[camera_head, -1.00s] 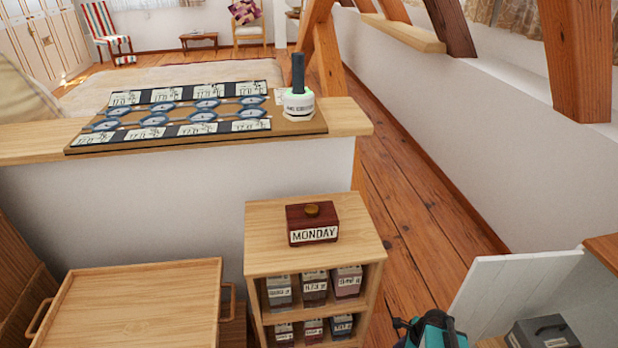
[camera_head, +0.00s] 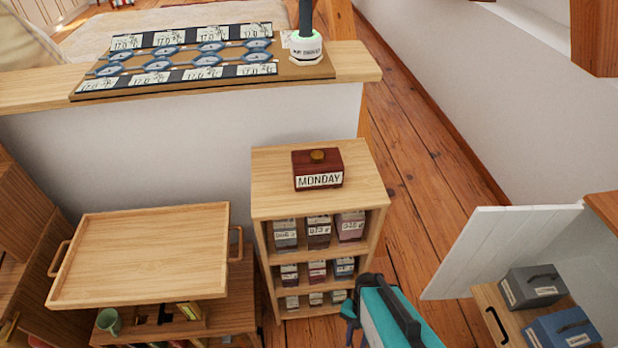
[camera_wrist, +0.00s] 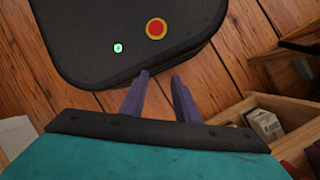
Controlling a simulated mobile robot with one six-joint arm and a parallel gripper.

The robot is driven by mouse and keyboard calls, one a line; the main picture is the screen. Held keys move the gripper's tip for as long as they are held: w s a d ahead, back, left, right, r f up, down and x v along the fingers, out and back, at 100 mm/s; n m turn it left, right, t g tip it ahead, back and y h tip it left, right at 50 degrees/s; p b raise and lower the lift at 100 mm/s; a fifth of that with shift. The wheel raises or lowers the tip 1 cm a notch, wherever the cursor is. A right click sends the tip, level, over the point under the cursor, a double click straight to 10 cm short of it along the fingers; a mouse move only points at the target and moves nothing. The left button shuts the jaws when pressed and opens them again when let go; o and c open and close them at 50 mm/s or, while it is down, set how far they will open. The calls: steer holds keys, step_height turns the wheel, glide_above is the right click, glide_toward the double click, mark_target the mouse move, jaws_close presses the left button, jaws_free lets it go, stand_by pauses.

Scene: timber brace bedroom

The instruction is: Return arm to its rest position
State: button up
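My gripper (camera_wrist: 160,78) shows in the wrist view with its two purple fingers apart and nothing between them. It points down toward a dark base with a red button and a green light, which is my own body. In the head view the teal end of my arm (camera_head: 390,318) is at the bottom, right of the small wooden shelf (camera_head: 262,205). The fingers are mostly hidden there.
A dark red box marked MONDAY (camera_head: 318,170) stands on the shelf, with several labelled boxes below. A wooden tray (camera_head: 145,255) is at left. An open white door (camera_head: 500,250) and a cabinet with a grey box (camera_head: 532,287) are at right. Floor behind is clear.

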steer(key=shift+s+d+r+n+g+h, duration=0.15)
steer(key=shift+s+d+n, duration=0.2)
steer(key=shift+n, duration=0.8)
steer(key=shift+s+d+r+n+g+h, duration=0.15)
steer(key=shift+s+n, duration=0.25)
steer(key=shift+n, duration=0.7)
steer(key=shift+s+d+r+n+g+h, duration=0.1)
steer(key=shift+s+d+n+g, duration=0.2)
steer(key=shift+n, duration=0.85)
steer(key=shift+d, duration=0.15)
